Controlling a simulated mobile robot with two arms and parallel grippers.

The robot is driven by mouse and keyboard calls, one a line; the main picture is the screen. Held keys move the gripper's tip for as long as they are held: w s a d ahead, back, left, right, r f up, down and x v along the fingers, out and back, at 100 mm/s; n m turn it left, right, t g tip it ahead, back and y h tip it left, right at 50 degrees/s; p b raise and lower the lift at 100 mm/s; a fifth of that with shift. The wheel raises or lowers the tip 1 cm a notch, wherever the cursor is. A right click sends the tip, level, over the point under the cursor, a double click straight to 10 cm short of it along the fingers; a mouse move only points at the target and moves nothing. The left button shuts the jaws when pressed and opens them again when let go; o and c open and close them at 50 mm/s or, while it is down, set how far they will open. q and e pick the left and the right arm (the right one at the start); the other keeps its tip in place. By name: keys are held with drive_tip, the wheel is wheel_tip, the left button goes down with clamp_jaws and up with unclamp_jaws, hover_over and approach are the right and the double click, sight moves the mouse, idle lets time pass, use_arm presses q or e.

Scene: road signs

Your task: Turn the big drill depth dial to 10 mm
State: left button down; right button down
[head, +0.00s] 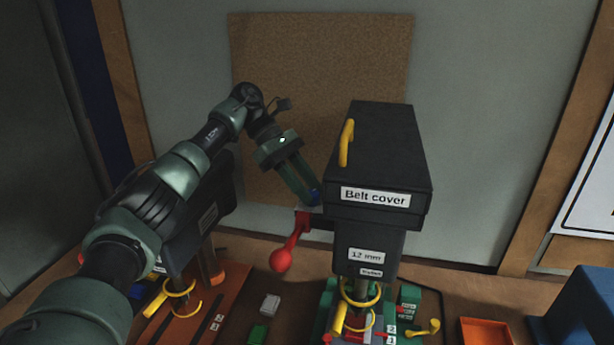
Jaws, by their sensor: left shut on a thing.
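The big drill (375,200) stands right of centre, a black machine with a "Belt cover" label and a "12 mm" label (366,255) on its front. My left gripper (314,197) reaches down from the upper left to the left side of the drill head. A red feed lever (287,250) with a ball end hangs just below the fingertips. My right gripper is not in view.
A yellow handle (347,142) sticks up from the belt cover. A second, smaller drill stands behind my left arm on an orange base (208,310). An orange tray (485,331) and a blue box (585,305) are at the right. Grey (270,304) and green blocks lie between the drills.

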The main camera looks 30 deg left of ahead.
use_arm(q)
drive_tip(key=shift+w+r+m+g+p, duration=0.1)
drive_tip(key=shift+m+g+p, duration=0.2)
drive_tip(key=shift+m, duration=0.1)
drive_tip(key=c, duration=1.1)
unclamp_jaws()
drive_tip(key=shift+o, duration=0.2)
